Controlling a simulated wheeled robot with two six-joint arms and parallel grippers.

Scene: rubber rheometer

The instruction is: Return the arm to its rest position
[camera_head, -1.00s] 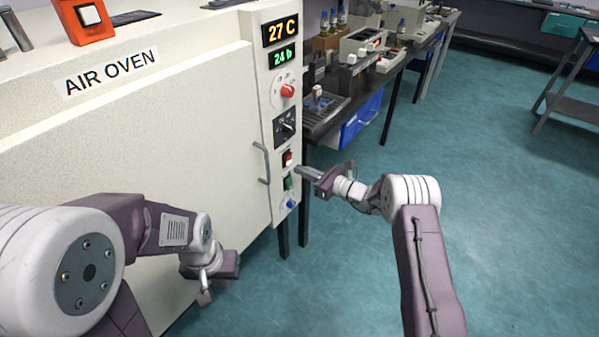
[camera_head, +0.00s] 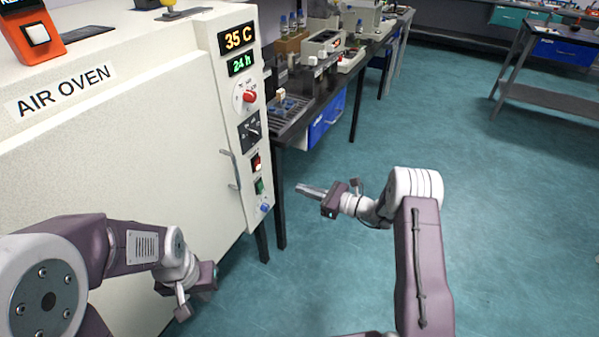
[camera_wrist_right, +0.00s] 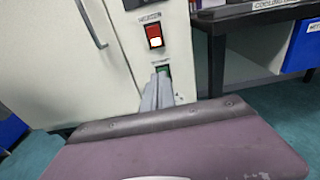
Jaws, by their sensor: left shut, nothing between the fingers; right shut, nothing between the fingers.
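My right gripper (camera_head: 311,190) is shut and empty in the head view. It hangs over the floor to the right of the air oven's control panel (camera_head: 243,130), apart from it. In the right wrist view the shut fingers (camera_wrist_right: 157,92) point toward the panel, in front of the green switch and below the red switch (camera_wrist_right: 154,36), which looks lit. My left gripper (camera_head: 184,311) is low in front of the oven door (camera_head: 110,160), shut, with nothing seen in it. The panel displays (camera_head: 238,38) read 35 C and 24 h.
The oven's door handle (camera_head: 230,169) stands out left of the panel. A dark bench (camera_head: 325,90) with instruments and a blue drawer (camera_head: 327,117) is behind the oven. Open floor (camera_head: 500,220) lies to the right. An orange device (camera_head: 30,35) sits on the oven top.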

